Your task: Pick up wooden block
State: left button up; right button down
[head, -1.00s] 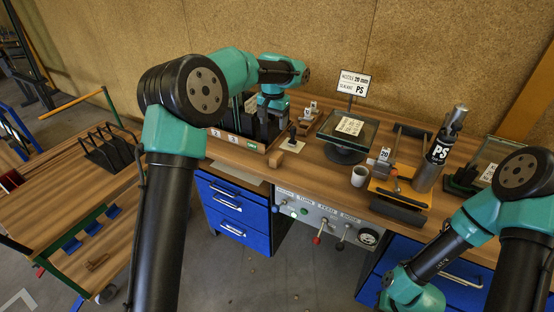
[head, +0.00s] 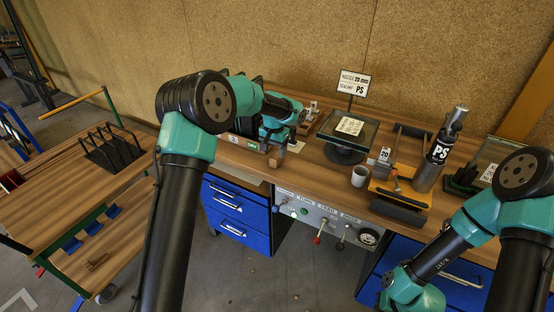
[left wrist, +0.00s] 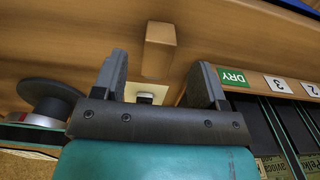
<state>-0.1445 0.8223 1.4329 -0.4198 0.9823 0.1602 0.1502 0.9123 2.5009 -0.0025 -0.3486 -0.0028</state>
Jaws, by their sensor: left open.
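The wooden block (left wrist: 160,48) is small and light brown. In the left wrist view it lies on the bench top, ahead of the gap between my left gripper's (left wrist: 158,77) two dark fingers, with nothing held. In the head view the block (head: 275,160) sits near the bench's front edge, just below my left gripper (head: 279,143), which partly covers the area. Whether a finger touches the block cannot be told. My right arm shows at the lower right of the head view, but its fingers are out of sight.
A rack with a green DRY label (left wrist: 233,77) stands close beside the left fingers. A round dark stand (left wrist: 50,100) is on the other side.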

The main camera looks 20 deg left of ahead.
aim_at(275, 156)
pick_arm(q)
jog(key=shift+w+d+f, duration=0.1)
jog(key=shift+w+f, duration=0.05)
jog(key=shift+f, duration=1.15)
jog(key=shift+w+f, duration=0.15)
jog(key=shift+f, duration=1.15)
jog(key=c, duration=1)
